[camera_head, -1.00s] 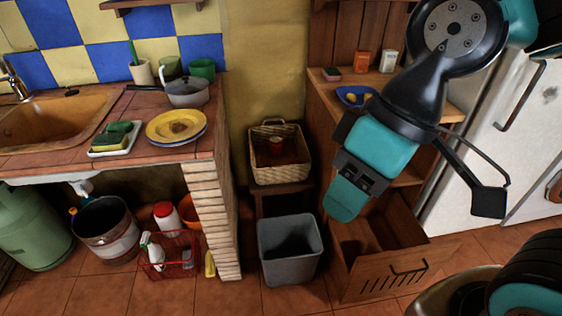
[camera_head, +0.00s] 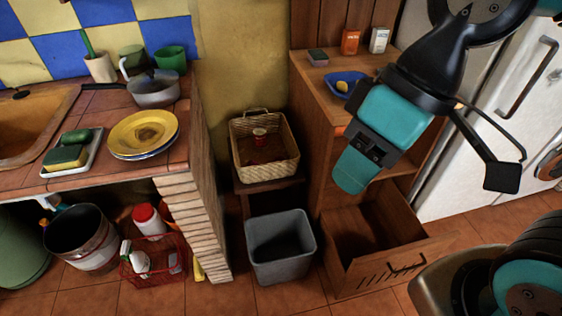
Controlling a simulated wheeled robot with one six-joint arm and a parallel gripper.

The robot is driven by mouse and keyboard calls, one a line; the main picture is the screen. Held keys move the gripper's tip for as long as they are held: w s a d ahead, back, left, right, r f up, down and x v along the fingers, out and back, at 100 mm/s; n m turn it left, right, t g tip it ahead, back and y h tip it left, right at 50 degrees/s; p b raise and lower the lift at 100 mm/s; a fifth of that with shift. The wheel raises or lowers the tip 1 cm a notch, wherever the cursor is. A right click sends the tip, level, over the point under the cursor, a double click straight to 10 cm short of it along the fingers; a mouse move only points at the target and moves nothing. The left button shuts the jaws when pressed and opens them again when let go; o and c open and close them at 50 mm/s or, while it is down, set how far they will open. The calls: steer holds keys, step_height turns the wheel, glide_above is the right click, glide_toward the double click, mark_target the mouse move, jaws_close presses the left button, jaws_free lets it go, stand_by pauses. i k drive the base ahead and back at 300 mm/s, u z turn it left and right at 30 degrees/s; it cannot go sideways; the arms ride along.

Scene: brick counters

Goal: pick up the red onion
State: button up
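I cannot make out a red onion for certain. A small dark red item (camera_head: 261,141) with a pale top is inside the wicker basket (camera_head: 281,167), which sits on a small wooden stand between the counters. A brownish round patch (camera_head: 150,132) shows in the middle of the yellow plate (camera_head: 120,143) on the left counter; I cannot tell whether it is an object or decoration. My gripper (camera_head: 354,172), teal and black, hangs in front of the wooden cabinet, right of the basket and apart from it. Its fingers are seen from behind, so their opening is hidden.
A blue bowl (camera_head: 336,85) with yellow fruit stands on the wooden cabinet (camera_head: 317,125). Its lower drawer (camera_head: 393,266) is pulled out. A grey bin (camera_head: 306,251) stands below the basket. A pan (camera_head: 154,92) and a sponge tray (camera_head: 92,161) are on the brick counter. A white fridge is at right.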

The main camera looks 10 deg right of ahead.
mark_target(279, 157)
steer(key=z, duration=0.05)
steer(key=k, duration=0.5)
steer(key=u, duration=1.35)
steer(key=i, duration=1.35)
steer(key=z, duration=0.2)
